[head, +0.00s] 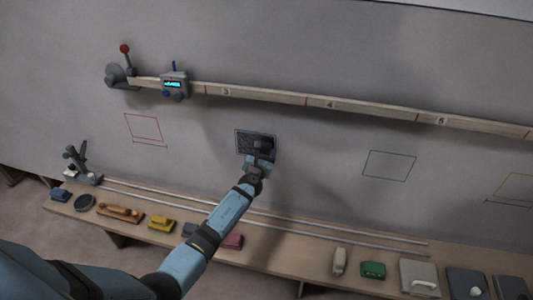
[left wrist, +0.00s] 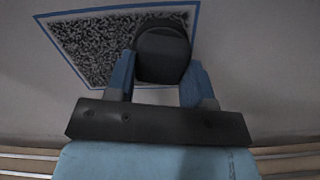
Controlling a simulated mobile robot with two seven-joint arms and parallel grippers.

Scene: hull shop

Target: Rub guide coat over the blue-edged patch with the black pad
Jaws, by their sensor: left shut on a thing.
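The blue-edged patch (head: 243,140) is on the grey hull wall. In the left wrist view the patch (left wrist: 95,45) shows black speckle over most of its inside, within a blue outline. My left gripper (head: 260,158) is at the lower right part of the patch. In the left wrist view my left gripper (left wrist: 160,75) is shut on the black pad (left wrist: 162,52), its blue fingers on either side. The pad covers the patch's right part in that view; whether it touches the wall I cannot tell. My right gripper is not in view.
A wooden rail (head: 290,98) with numbers runs above the patch and carries a blue-lit device (head: 174,83). Red (head: 144,127) and green (head: 390,166) outlines flank the patch. Below, a bench (head: 300,250) holds several blocks and tools, including a green block (head: 373,270).

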